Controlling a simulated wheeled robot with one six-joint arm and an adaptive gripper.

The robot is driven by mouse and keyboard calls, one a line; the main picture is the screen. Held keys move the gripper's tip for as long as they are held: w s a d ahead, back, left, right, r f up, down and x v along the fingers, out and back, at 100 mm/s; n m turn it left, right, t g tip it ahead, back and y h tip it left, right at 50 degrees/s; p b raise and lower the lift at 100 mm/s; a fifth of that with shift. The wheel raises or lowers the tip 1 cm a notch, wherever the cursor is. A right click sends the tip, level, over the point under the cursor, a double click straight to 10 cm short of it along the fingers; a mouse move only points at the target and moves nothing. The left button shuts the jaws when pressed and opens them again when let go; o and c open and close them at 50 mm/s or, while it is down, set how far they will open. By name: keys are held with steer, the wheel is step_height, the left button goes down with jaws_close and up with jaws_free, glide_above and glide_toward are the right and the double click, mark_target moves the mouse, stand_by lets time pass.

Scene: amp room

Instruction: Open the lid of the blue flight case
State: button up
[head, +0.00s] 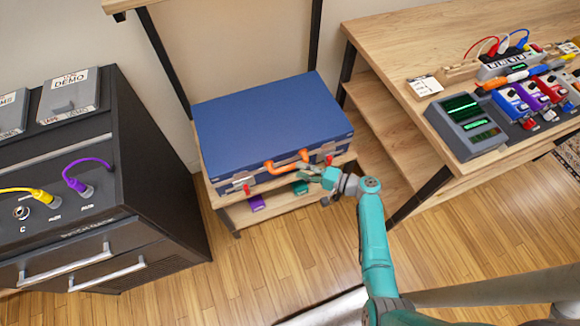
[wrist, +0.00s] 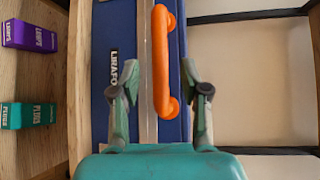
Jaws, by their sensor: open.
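The blue flight case (head: 270,115) lies flat with its lid shut on a low wooden shelf unit. Its orange handle (head: 287,160) is on the front face, with latches bearing red parts on either side, one at the left (head: 246,187). My gripper (head: 322,176) is in front of the case near its right front corner. In the wrist view, my open gripper (wrist: 159,72) faces the case front, with the orange handle (wrist: 161,60) and the metal seam strip (wrist: 147,75) between the fingers in the picture. I cannot tell whether a finger touches the case.
A purple box (head: 257,203) and a green box (head: 300,187) sit on the shelf below. A black cabinet (head: 160,165) with cables stands left. A wooden desk (head: 400,55) with pedals and a scope stands right. Wooden floor (head: 260,260) in front is open.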

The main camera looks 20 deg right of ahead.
mark_target(290, 167)
steer(key=shift+x, duration=2.45)
jaws_close()
